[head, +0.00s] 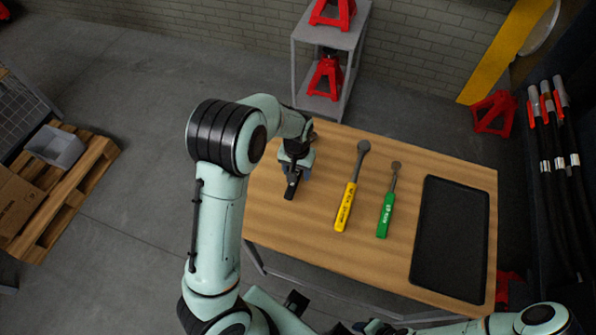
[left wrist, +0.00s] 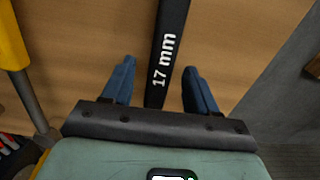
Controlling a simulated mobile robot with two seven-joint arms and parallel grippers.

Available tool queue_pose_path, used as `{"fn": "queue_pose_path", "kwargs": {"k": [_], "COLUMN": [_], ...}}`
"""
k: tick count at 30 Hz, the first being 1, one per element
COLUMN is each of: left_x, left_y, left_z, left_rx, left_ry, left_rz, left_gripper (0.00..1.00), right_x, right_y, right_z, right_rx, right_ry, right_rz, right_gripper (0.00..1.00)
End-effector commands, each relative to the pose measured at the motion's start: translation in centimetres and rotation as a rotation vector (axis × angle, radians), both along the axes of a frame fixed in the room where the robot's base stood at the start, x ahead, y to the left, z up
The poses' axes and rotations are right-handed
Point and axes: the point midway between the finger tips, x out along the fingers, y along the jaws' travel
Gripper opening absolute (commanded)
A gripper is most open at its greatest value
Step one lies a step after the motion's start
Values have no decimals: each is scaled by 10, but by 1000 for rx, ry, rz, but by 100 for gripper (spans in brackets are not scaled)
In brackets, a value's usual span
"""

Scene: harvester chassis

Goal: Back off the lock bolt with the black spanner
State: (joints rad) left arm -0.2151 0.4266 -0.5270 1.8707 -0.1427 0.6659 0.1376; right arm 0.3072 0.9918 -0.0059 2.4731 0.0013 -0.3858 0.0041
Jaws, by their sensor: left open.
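The black spanner (left wrist: 168,50), marked "17 mm", lies on the wooden table top in the left wrist view. My left gripper (left wrist: 160,75) is open, with one blue finger on each side of the spanner's handle and gaps between. In the head view my left gripper (head: 292,178) is low over the table's left part and hides most of the spanner. My right arm shows at the bottom right edge; its gripper cannot be made out clearly. I see no lock bolt in either view.
A yellow-handled tool (head: 346,206) and a green-handled tool (head: 386,213) lie right of my left gripper on the table (head: 300,233). A black tray (head: 450,240) lies at the table's right end. A grey shelf (head: 318,105) with red stands is behind it.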

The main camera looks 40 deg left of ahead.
Motion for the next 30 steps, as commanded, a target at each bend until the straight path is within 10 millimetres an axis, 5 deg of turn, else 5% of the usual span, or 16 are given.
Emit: {"fn": "queue_pose_path", "kwargs": {"k": [9, 15, 30], "left_x": [0, 0, 1], "left_y": [0, 0, 0], "left_z": [-8, -7, 4], "left_rx": [-1, -1, -1], "left_ry": [-1, -1, -4], "left_rz": [0, 0, -1], "left_gripper": [58, 0, 0], "right_x": [0, 0, 1], "right_y": [0, 0, 0], "right_z": [-1, -1, 1], "right_rx": [0, 0, 0], "right_ry": [0, 0, -1], "right_rz": [0, 0, 0], "right_gripper": [43, 43, 43]}}
